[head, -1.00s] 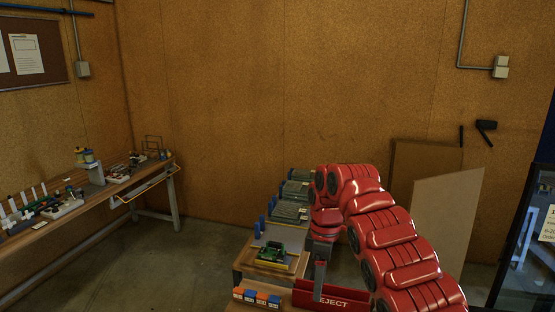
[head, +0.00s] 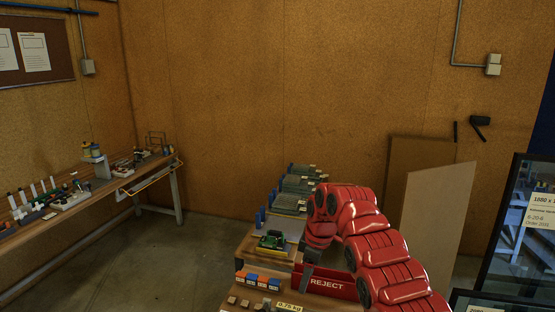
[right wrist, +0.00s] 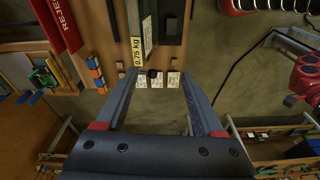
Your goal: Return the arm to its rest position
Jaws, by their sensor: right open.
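My right arm (head: 371,250) is red and segmented; it rises from the bottom right of the head view and bends down over a wooden bench. The right gripper (head: 307,274) points down beside the red REJECT bin and is partly hidden by the arm. In the right wrist view its two dark fingers (right wrist: 157,76) are spread apart, with nothing held between them. Small pale blocks and a 0.75 kg label lie on the bench beyond the fingertips. My left gripper is not in view.
The red REJECT bin (head: 335,285) is close to the gripper. A green circuit board (head: 272,240) and several grey trays (head: 290,203) stand behind. A dark-framed glass panel (head: 522,225) stands at the right. The floor (head: 210,255) left of the bench is clear.

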